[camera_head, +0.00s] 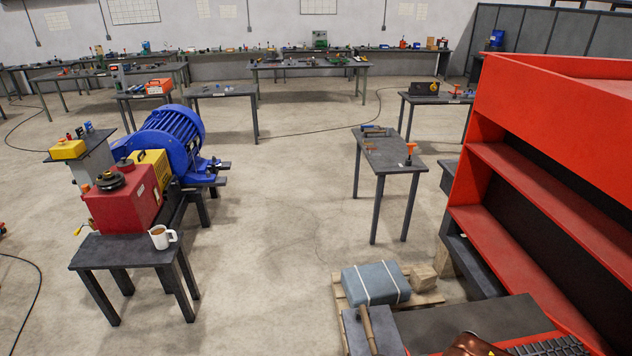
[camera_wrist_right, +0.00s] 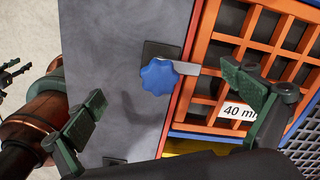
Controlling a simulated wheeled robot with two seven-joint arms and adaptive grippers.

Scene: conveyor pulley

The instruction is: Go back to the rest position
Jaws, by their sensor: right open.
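My right gripper (camera_wrist_right: 166,104) shows in the right wrist view, its two green-padded fingers spread wide with nothing between them. A blue star-shaped knob (camera_wrist_right: 158,76) on a dark plate lies beyond the gap, apart from both fingers. To its right is an orange grid (camera_wrist_right: 262,45) with a "40 mm" label (camera_wrist_right: 238,111), partly covered by the right finger. In the head view, a copper-coloured piece of my arm (camera_head: 472,346) shows at the bottom edge, and neither gripper can be made out. A small dark shape at the wrist view's left edge is unclear.
A large red shelved frame (camera_head: 520,105) fills the head view's right side. A pallet with a grey-blue wrapped block (camera_head: 376,283) is below centre. A dark table with a white mug (camera_head: 161,237) and red machine (camera_head: 125,200) stands left. The middle floor is clear.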

